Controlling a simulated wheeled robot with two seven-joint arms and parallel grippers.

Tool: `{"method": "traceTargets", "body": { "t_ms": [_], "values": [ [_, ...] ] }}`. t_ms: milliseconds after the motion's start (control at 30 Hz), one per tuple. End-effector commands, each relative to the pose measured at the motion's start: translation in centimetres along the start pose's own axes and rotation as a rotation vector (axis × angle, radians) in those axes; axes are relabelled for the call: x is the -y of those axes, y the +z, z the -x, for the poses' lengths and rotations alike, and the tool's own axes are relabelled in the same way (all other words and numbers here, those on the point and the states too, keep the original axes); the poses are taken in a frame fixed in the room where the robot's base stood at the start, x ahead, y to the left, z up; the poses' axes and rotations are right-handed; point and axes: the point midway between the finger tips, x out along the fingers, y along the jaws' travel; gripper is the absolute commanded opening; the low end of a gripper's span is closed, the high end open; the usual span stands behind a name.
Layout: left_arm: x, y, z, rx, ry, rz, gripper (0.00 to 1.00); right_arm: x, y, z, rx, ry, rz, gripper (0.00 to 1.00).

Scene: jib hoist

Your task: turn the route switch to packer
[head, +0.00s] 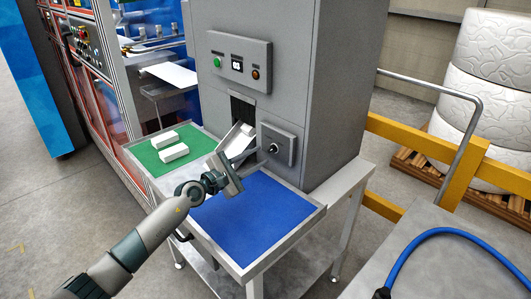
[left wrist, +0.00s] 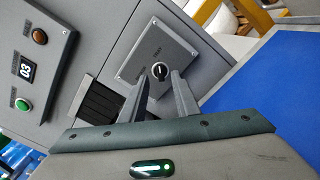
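The route switch is a black knob (head: 273,148) with a white mark, on a grey square plate (head: 279,140) on the cabinet's front. In the left wrist view the knob (left wrist: 160,71) shows just beyond and between the fingertips. My left gripper (head: 256,153) is in front of the plate. In the left wrist view its fingers (left wrist: 164,80) are apart, with nothing clearly held. Whether they touch the knob I cannot tell. My right gripper is out of view.
A panel (head: 238,62) with a green and an amber button and a display is above. A chute (head: 237,142) comes out beside the switch. Two white blocks lie on the green mat (head: 146,156); the blue mat (head: 256,220) is bare. A blue hose (head: 455,232) lies at right.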

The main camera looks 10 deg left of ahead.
Motion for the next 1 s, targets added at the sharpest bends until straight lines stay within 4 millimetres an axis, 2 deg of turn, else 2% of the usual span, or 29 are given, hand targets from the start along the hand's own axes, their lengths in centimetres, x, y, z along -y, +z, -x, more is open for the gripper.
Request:
{"method": "traceTargets", "body": {
  "t_ms": [100, 300, 500, 700, 733, 833, 1000],
  "values": [
    [0.0, 0.1, -1.9, 0.001, 0.001, 0.002, 0.28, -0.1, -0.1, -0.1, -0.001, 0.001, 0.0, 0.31],
    [0.0, 0.0, -3.8, 0.001, 0.0, 0.001, 0.28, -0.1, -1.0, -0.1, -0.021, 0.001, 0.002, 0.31],
    [0.1, 0.0, -4.2, 0.0, -0.001, 0.0, 0.28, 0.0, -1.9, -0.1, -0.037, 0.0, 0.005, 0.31],
    [0.0, 0.0, -4.2, 0.0, -0.001, 0.0, 0.28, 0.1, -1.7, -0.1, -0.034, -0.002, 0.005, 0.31],
    [0.0, 0.0, -4.2, 0.0, -0.001, 0.0, 0.24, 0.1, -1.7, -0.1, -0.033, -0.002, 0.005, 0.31],
    [0.0, 0.0, -4.2, 0.0, -0.001, 0.0, 0.0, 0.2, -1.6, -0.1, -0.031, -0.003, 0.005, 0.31],
    [0.1, 0.0, -4.2, 0.0, -0.001, 0.001, 0.0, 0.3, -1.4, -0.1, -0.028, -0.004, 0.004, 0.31]
  ]
}}
